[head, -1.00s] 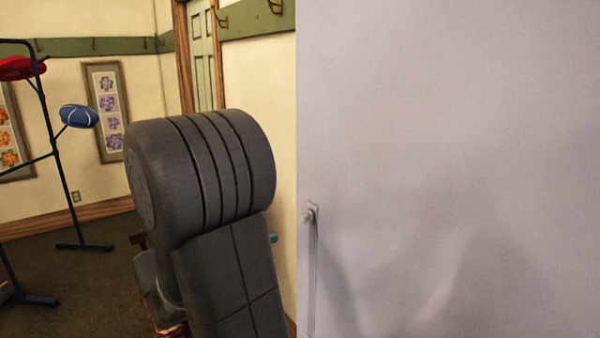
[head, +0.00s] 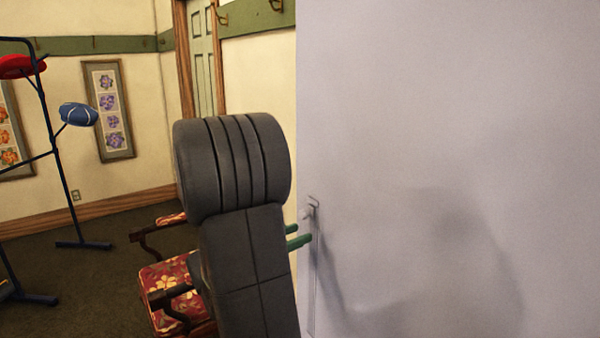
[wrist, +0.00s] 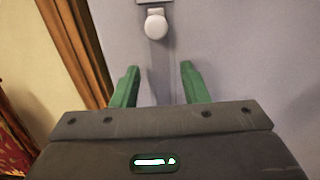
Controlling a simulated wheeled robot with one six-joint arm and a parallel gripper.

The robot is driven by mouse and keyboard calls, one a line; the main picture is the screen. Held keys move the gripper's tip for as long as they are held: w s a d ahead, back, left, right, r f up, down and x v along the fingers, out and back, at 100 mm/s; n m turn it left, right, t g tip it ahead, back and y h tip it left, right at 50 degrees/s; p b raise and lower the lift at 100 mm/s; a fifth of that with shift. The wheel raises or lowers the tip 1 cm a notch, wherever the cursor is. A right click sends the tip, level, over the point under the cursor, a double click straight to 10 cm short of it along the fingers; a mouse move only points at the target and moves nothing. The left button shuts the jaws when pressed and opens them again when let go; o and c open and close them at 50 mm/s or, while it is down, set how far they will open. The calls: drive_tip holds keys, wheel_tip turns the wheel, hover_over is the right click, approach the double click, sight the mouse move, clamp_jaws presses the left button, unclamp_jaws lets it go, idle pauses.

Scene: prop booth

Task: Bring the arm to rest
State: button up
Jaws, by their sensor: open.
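My gripper (wrist: 159,80) shows in the wrist view with its two green fingers apart and nothing between them. A round white knob (wrist: 156,25) on the pale grey panel lies beyond the fingertips, apart from them. In the head view the green fingertips (head: 302,237) show at the right of my dark arm, just below and left of the knob (head: 308,212). The rest of my gripper is hidden behind the arm.
The grey panel (head: 450,120) fills the right half of the head view. A red floral chair (head: 165,285) stands behind my arm at the left. A dark stand (head: 62,180) holds a red hat (head: 18,67) and a blue hat (head: 79,114). Dark floor (head: 95,270) is open between stand and chair.

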wheel_tip(320, 180, down, 25)
drive_tip(key=b, duration=1.5)
drive_tip(key=shift+r+b, duration=0.1)
drive_tip(key=shift+b, duration=0.3)
drive_tip(key=shift+s+a+r, duration=0.15)
drive_tip(key=shift+s+a, duration=0.2)
drive_tip(key=shift+a, duration=0.1)
drive_tip(key=shift+s, duration=0.1)
